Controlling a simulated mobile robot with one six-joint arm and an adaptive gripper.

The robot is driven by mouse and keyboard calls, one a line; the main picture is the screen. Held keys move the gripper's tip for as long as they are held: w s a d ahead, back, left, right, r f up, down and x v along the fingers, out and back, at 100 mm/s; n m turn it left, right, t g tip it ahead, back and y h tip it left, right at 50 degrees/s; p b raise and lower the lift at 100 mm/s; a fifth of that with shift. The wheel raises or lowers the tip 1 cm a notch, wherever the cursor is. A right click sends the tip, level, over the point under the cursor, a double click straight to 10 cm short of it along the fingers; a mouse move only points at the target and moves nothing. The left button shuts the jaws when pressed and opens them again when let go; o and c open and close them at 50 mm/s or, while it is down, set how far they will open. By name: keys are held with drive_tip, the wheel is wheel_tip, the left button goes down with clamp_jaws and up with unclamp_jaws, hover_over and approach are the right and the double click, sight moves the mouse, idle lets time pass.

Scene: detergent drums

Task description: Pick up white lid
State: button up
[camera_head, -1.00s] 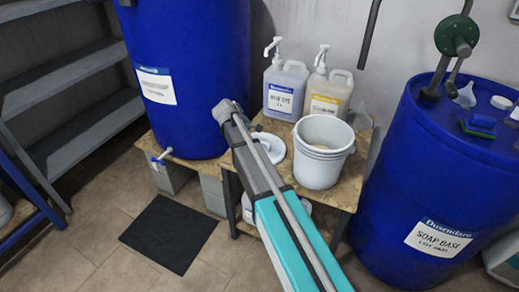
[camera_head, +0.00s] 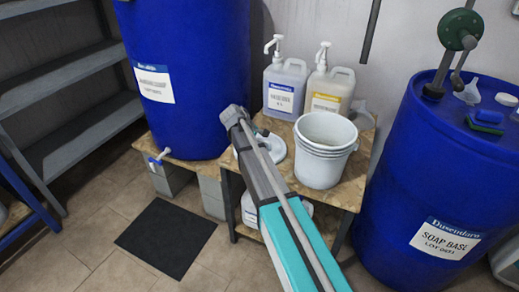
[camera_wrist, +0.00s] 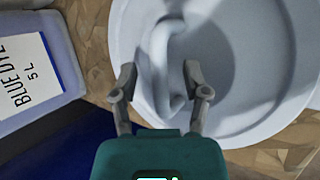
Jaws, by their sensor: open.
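The white lid (camera_head: 276,147) lies on the wooden table beside the white bucket, partly hidden behind my arm in the head view. In the wrist view the lid (camera_wrist: 235,100) fills the right half, and its raised curved handle (camera_wrist: 165,60) stands up from it. My gripper (camera_wrist: 158,72) is open, with one finger on each side of the handle. I cannot tell whether the fingers touch it. In the head view the fingertips are hidden by my arm.
A white bucket (camera_head: 323,150) stands right of the lid on the table (camera_head: 343,190). A blue dye jug (camera_head: 284,88) and a yellow-labelled jug (camera_head: 328,92) stand behind. Blue drums flank the table at left (camera_head: 190,75) and right (camera_head: 425,185).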

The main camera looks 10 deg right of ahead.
idle(0.4)
clamp_jaws()
drive_tip(key=shift+r, duration=0.2)
idle(0.3)
wheel_tip(320, 180, up, 10)
drive_tip(key=p, duration=1)
drive_tip(key=shift+f, duration=0.2)
drive_tip(key=shift+a, duration=0.1)
idle(0.5)
